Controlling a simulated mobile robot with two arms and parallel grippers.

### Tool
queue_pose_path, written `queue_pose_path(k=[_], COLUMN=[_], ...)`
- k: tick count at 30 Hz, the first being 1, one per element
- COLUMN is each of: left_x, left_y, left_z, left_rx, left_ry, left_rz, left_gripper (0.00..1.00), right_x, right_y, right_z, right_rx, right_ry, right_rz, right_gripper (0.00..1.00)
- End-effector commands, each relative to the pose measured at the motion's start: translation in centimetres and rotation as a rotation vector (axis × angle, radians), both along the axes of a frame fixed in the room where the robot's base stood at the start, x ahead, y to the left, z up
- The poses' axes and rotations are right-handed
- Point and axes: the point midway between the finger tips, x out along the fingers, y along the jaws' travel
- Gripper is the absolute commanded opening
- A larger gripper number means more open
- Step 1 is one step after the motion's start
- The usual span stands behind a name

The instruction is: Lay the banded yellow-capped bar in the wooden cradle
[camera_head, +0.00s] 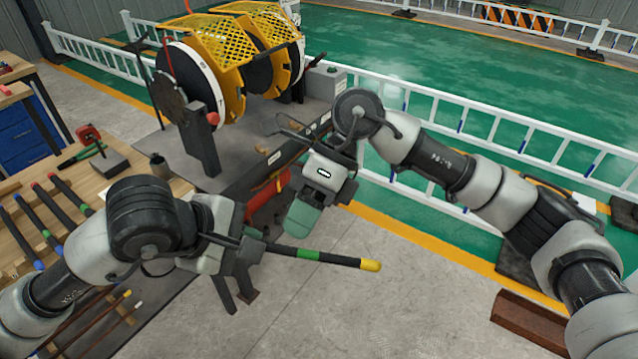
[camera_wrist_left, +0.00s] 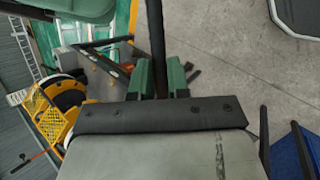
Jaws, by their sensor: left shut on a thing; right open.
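My left gripper (camera_head: 256,246) is shut on the banded yellow-capped bar (camera_head: 340,260), a dark bar with a green band and a yellow end. The bar points right, over the concrete floor, clear of the bench. In the left wrist view the dark bar (camera_wrist_left: 156,35) runs between the green fingers of my left gripper (camera_wrist_left: 161,78). My right gripper (camera_head: 303,218) is open, with green fingers, above and apart from the bar. A wooden rack (camera_head: 12,262) with bars lies on the bench at left; I cannot tell whether it is the cradle.
A bending machine with yellow mesh guards (camera_head: 225,58) and a grey base stands behind my grippers. A red cylinder (camera_head: 270,190) is below it. White railings (camera_head: 500,140) edge the green floor. A brown steel beam (camera_head: 528,318) lies at lower right. Open concrete lies in front.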

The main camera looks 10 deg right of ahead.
Motion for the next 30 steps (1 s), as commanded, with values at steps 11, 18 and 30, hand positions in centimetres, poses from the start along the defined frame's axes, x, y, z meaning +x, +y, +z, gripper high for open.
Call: queue_pose_path(k=[11, 18, 30], left_x=[0.0, 0.0, 0.0], left_y=[0.0, 0.0, 0.0], left_z=[0.1, 0.1, 0.2], left_rx=[-0.002, -0.002, -0.003], left_ry=[-0.003, -0.003, -0.004], left_rz=[0.0, 0.0, -0.001], left_gripper=[0.0, 0.0, 0.0], right_x=[-1.3, -1.3, -1.2], right_y=[1.6, 1.6, 1.5], right_z=[-2.2, -2.2, -2.2], right_rx=[0.0, 0.0, -0.001], right_ry=[0.0, 0.0, -0.001], right_rz=[-0.001, -0.001, -0.003], right_gripper=[0.47, 0.43, 0.0])
